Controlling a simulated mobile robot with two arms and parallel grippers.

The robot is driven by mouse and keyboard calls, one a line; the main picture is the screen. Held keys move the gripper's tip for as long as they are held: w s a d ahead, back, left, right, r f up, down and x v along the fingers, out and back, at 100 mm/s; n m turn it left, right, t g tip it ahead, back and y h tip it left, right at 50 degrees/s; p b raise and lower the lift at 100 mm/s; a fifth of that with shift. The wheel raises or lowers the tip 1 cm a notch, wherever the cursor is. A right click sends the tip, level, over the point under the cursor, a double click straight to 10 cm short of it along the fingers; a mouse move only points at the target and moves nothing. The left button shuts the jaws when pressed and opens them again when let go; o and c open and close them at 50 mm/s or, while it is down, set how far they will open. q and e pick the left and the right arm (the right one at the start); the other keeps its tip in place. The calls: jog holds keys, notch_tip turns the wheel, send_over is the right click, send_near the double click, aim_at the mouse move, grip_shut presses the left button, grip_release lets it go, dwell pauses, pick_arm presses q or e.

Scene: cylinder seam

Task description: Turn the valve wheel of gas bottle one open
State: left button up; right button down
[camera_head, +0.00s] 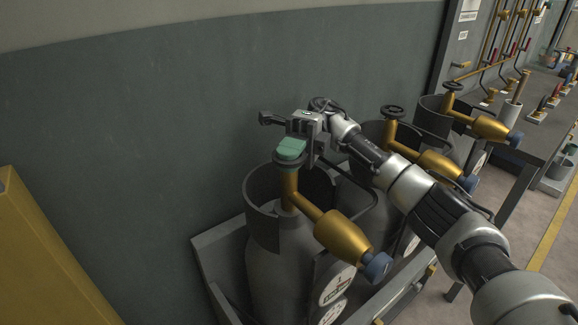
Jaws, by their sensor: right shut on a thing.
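Gas bottle one (275,275) is a grey cylinder with a dark collar, standing nearest in the rack, with a round label bearing a 1 low on its right. A brass valve (290,188) rises from its top, with a brass fitting (343,238) ending in a blue cap. The dark valve wheel (284,163) sits on top of the stem, partly hidden by my gripper. My right gripper (291,150) comes in from the right over the wheel, its green fingers pointing down and shut on it. My left gripper is not in view.
Two more gas bottles with dark wheels, one wheel (392,112) and another (452,86), stand behind to the right. A grey rack (222,268) holds the bottles close to the green wall (130,150). A yellow panel (45,260) stands at the left.

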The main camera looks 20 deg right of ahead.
jog(key=shift+f, duration=0.15)
dwell(0.3)
jog(key=c, duration=1.1)
grip_release()
